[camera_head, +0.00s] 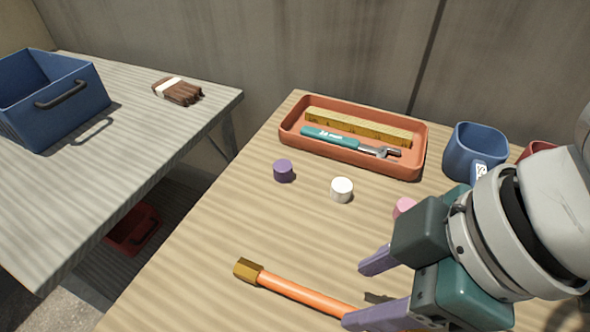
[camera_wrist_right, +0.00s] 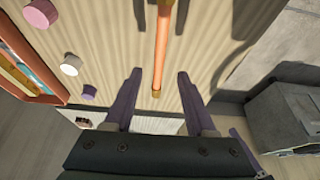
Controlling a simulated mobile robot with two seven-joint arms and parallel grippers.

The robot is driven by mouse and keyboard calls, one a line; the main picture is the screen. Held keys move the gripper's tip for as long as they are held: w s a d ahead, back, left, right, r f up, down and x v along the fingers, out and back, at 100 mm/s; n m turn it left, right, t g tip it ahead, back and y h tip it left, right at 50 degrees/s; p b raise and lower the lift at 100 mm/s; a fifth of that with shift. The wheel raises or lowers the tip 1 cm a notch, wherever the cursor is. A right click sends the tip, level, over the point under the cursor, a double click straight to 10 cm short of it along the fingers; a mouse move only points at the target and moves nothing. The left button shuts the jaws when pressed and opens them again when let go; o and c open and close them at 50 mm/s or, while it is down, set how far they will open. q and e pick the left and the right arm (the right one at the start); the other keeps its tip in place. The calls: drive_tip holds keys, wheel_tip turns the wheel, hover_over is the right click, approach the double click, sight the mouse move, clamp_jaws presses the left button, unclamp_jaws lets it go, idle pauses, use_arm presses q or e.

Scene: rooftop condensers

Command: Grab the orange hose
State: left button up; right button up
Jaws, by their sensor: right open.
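The orange hose (camera_head: 305,294) lies on the wooden table, with a brass hex fitting at its left end. In the head view its right part is hidden behind my right gripper (camera_head: 362,294). In the right wrist view the hose (camera_wrist_right: 161,45) runs down from the top edge, and its brass end lies between the two purple fingers in the picture. My right gripper (camera_wrist_right: 155,98) is open and empty. It appears to be above the hose, not touching it. My left gripper is in neither view.
An orange tray (camera_head: 352,158) holds a yellow ruler and a teal-handled tool. A purple cap (camera_head: 283,171), a white cap (camera_head: 342,189), a pink cap (camera_head: 404,207) and a blue mug (camera_head: 474,152) stand nearby. Another table at left holds a blue bin (camera_head: 75,122) and a brown bundle (camera_head: 178,90).

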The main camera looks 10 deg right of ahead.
sight(330, 303)
drive_tip(key=shift+x, duration=0.95)
drive_tip(key=b+x, duration=0.2)
drive_tip(key=x, duration=0.3)
drive_tip(key=shift+c, duration=0.4)
drive_tip(key=c, duration=0.3)
clamp_jaws()
